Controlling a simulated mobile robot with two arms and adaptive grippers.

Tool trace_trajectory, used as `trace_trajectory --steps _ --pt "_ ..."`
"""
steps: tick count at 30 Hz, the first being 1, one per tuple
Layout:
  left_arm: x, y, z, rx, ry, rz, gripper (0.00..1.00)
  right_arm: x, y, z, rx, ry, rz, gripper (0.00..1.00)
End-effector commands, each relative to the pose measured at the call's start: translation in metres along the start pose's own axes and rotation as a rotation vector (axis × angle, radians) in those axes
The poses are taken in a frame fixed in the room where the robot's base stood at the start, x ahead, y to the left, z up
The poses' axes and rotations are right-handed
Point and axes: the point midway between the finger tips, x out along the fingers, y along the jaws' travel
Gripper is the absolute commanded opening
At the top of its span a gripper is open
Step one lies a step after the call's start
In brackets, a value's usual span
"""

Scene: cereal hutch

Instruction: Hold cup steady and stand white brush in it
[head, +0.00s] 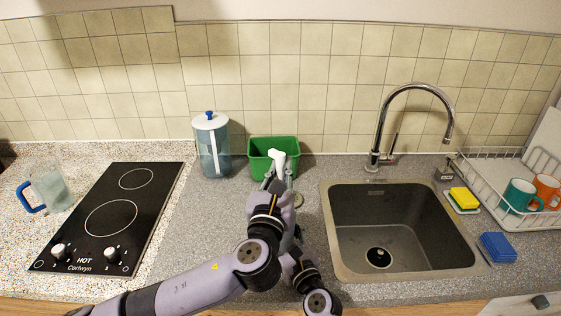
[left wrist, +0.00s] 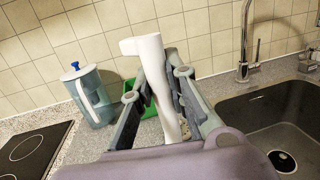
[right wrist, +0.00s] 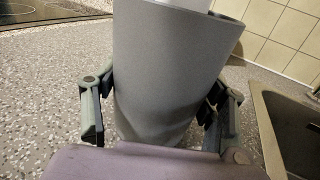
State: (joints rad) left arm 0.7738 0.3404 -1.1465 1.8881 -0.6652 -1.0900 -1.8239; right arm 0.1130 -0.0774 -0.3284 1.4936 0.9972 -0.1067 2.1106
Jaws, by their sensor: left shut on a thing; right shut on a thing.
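The white brush (left wrist: 165,90) is held between the fingers of my left gripper (left wrist: 172,85), slightly tilted with its angled end up. In the head view the brush (head: 277,158) stands out above my left gripper (head: 278,186). The grey cup (right wrist: 175,75) is upright in the right wrist view, with my right gripper (right wrist: 158,108) shut around its sides. A pale piece shows at the cup's mouth; I cannot tell how deep it sits. My left arm hides most of the cup and right gripper in the head view.
A green bin (head: 262,148) and a water jug (head: 212,150) stand by the wall. The sink (head: 338,262) and tap (head: 380,140) are to the right, the hob (head: 120,215) to the left. The counter between hob and jug front is clear.

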Motion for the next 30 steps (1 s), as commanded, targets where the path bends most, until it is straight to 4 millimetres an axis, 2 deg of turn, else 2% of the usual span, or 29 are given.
trace_trajectory --steps 12,27,28,30 --pt "-0.003 0.0 -0.029 0.0 0.0 0.0 0.0 0.0 0.0 -0.001 -0.001 0.001 0.0 0.38" --pt "-0.004 0.0 -0.035 -0.001 0.0 -0.001 0.0 0.0 0.0 -0.001 -0.001 0.001 0.0 0.38" --pt "-0.004 0.0 -0.035 -0.001 0.0 -0.001 0.16 0.0 0.0 -0.001 -0.001 0.001 0.0 0.38" --pt "-0.004 0.0 -0.035 -0.001 0.0 -0.001 0.21 0.0 0.0 -0.001 -0.001 0.001 0.0 0.38"
